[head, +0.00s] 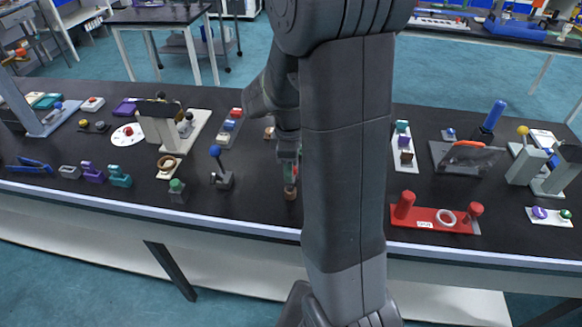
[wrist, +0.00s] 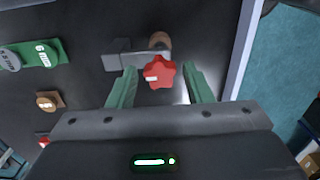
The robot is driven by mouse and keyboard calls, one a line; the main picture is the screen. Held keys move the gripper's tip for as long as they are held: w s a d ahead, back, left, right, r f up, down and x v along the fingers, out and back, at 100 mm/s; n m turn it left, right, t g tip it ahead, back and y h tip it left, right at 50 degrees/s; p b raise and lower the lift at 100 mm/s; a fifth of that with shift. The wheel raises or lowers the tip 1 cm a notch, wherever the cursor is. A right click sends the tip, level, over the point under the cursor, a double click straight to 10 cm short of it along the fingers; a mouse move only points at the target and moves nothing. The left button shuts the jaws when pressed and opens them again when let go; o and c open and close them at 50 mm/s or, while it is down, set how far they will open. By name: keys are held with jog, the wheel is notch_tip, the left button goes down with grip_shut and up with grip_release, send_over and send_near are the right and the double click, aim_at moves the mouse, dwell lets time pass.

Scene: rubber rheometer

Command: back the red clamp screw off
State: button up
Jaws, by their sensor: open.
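The red clamp screw (wrist: 160,73) is a star-shaped knob in the wrist view. It sits at the end of a grey metal bracket (wrist: 128,58), with a brown round part (wrist: 159,40) just beyond it. My gripper (wrist: 161,88) is open, with one green finger on each side of the red knob. Dark gaps show between the knob and both fingers, so it is not gripped. How far the fingertips are above or below the knob I cannot tell. In the head view my arm hides most of the clamp and gripper.
In the head view, a red stand (head: 432,218) is right of my arm and a blue-knobbed lever (head: 218,166) is left.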

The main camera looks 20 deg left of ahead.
jog(key=m, duration=0.6)
dwell(0.3)
jog(key=c, duration=0.8)
jog(key=n, duration=0.4)
jog(key=shift+c, duration=0.2)
jog(key=shift+n, duration=0.3)
jog(key=n, duration=0.4)
